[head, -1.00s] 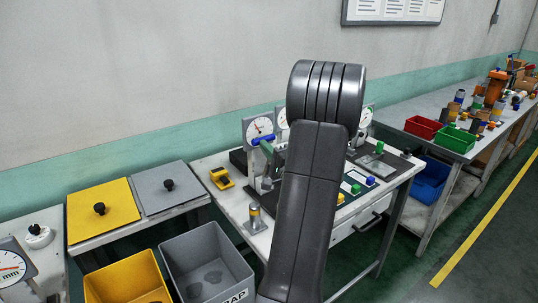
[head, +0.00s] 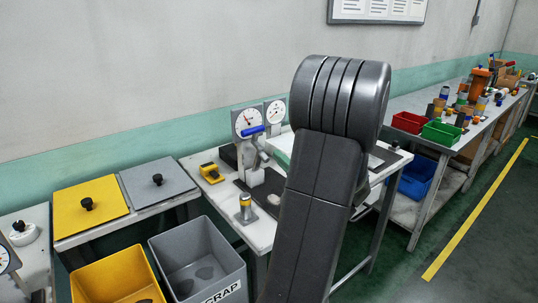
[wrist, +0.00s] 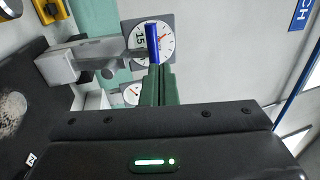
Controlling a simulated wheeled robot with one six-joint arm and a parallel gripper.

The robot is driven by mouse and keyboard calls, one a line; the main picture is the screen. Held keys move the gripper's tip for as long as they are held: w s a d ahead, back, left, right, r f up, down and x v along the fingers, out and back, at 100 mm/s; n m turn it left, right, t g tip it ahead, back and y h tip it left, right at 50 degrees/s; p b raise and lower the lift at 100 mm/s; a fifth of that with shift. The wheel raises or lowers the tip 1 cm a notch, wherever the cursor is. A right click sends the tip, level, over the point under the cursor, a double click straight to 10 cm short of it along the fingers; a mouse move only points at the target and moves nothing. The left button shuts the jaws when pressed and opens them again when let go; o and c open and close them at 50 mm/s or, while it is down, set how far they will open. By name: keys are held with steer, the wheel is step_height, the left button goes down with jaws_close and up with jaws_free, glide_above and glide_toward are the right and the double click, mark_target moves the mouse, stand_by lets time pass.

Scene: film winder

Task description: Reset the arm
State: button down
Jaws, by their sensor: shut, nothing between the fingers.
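My arm (head: 330,180) stands in the middle of the head view, in front of the workbench, and hides part of it. My gripper is hidden behind the arm there. In the wrist view my gripper (wrist: 160,72) shows two green fingers close together, shut and empty. A blue handle (wrist: 152,43) of the bench fixture and a dial gauge (wrist: 160,40) appear beyond the fingertips. In the head view the fixture with its blue handle (head: 252,131) stands on the bench beside the dial gauge (head: 247,122).
A yellow block (head: 211,173) and a small post (head: 245,210) stand on the bench. Grey (head: 200,262) and yellow (head: 117,278) bins are at lower left. Red (head: 409,122) and green (head: 441,132) trays lie on the right table. The floor at right is open.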

steer(key=shift+v, duration=0.95)
steer(key=shift+r, duration=0.1)
